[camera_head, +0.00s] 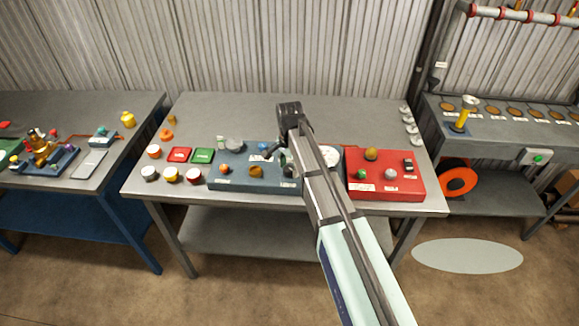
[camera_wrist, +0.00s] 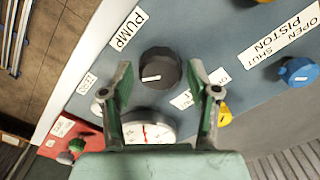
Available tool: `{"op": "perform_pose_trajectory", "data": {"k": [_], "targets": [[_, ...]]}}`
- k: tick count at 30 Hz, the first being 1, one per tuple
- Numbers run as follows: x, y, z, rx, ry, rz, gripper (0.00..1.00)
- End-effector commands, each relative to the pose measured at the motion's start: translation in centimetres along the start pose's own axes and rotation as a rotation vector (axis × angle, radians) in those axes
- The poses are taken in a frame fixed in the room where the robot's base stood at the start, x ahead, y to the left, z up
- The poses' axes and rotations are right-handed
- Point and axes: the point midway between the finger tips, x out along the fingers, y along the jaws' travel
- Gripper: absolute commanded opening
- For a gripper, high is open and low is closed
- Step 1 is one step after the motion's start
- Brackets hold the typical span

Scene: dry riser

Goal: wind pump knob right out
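In the wrist view the pump knob (camera_wrist: 160,68) is a dark grey round knob with a white mark on its face, next to the PUMP label (camera_wrist: 127,28) on a blue-grey panel (camera_wrist: 205,30). My gripper (camera_wrist: 161,74) is open, with one finger to each side of the knob in the picture. Gaps show between fingers and knob, and I see no contact. How far the fingertips stand above the panel is hard to tell. In the head view my gripper (camera_head: 283,152) is over the right part of the blue-grey panel (camera_head: 233,183), and my arm hides the knob.
A white dial (camera_wrist: 148,132) with a red needle lies just below the knob in the wrist view. A yellow knob (camera_wrist: 224,115) and a blue knob (camera_wrist: 298,72) are to the right. A red box (camera_head: 383,190) stands right of the panel. The bench's back (camera_head: 225,110) is clear.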

Motion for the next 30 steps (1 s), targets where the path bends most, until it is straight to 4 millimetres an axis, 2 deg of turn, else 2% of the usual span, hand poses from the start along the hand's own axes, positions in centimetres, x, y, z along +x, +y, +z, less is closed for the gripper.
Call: {"op": "perform_pose_trajectory", "data": {"k": [1, 3, 17, 30], "targets": [[-0.01, 0.00, 0.00, 0.000, 0.000, 0.000, 0.33], [0.00, 0.01, 0.00, 0.000, 0.000, 0.000, 0.08], [0.07, 0.02, 0.00, -0.053, -0.001, 0.002, 0.08], [0.17, -0.03, 0.02, -0.379, -0.001, 0.002, 0.08]]}}
